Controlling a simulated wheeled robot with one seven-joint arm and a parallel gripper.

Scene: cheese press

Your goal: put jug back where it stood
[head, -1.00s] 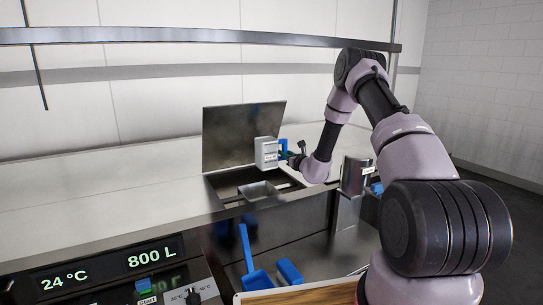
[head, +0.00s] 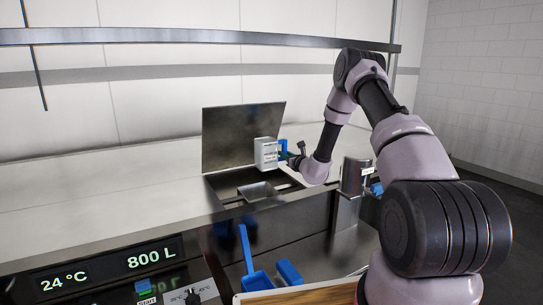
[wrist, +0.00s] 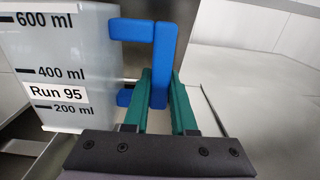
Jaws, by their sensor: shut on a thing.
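The jug (head: 265,153) is pale with a blue handle on its right side. It is upright above the open hatch (head: 237,189) in the steel top. My gripper (head: 290,153) is shut on the blue handle. In the wrist view, the green fingers (wrist: 160,105) close on the handle (wrist: 162,62) from both sides. The jug wall (wrist: 65,50) there shows volume marks and a "Run 95" label.
A raised steel lid (head: 240,135) stands behind the hatch. A steel container (head: 355,176) with a blue handle is at the right edge of the vat. A blue scoop (head: 256,279) and a blue block-like item (head: 289,272) are lower in front. The steel top to the left is clear.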

